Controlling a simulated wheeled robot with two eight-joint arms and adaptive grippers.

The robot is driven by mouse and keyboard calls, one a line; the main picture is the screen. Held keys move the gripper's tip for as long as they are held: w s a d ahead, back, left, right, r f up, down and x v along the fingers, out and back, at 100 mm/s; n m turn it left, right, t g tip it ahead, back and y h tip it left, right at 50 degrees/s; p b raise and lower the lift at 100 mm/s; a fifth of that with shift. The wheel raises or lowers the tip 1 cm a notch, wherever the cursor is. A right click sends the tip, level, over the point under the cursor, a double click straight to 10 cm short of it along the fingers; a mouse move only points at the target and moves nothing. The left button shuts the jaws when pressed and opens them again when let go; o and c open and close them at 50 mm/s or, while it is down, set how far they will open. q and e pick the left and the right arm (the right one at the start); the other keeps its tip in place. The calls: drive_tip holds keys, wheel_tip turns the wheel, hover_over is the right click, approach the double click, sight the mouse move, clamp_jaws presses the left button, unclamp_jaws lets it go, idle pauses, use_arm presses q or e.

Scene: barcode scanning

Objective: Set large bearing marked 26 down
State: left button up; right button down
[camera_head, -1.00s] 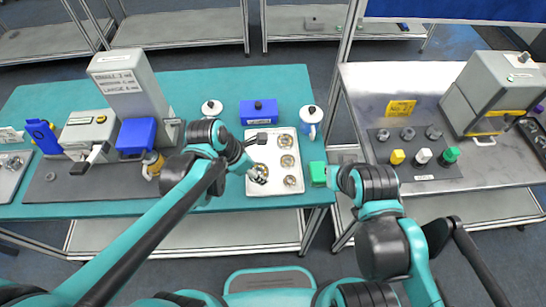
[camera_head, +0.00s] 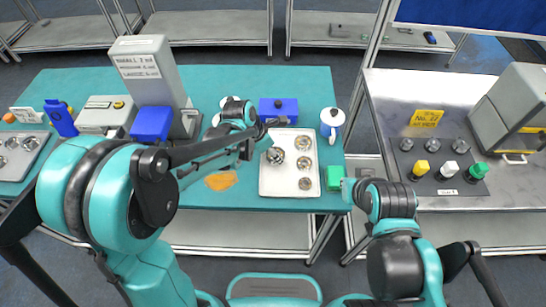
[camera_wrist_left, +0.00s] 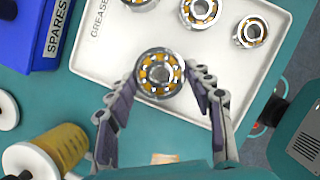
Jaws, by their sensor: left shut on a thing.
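A ball bearing (camera_wrist_left: 159,76) sits between the fingers of my left gripper (camera_wrist_left: 165,92), which is shut on it. In the head view this bearing (camera_head: 276,155) shows over the left part of the white tray (camera_head: 275,188). I cannot tell whether it touches the tray, and no number is legible on it. Three other bearings stand in a column on the tray: a far one (camera_head: 303,142), a middle one (camera_head: 304,163) and a near one (camera_head: 305,184). My right gripper (camera_head: 345,186) is by a green block (camera_head: 334,177); its fingers are unclear.
A blue spares bin (camera_head: 278,110) stands behind the tray, with a white lidded pot (camera_head: 332,122) to its right. A yellow jar (camera_wrist_left: 62,145) is left of my left gripper. An orange patch (camera_head: 221,181) lies on the table left of the tray.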

use_arm(q)
wheel_tip(320, 180, down, 2)
drive_tip(key=shift+f, duration=0.15)
drive_tip(key=o, duration=1.4)
drive_tip(key=shift+b, duration=0.3)
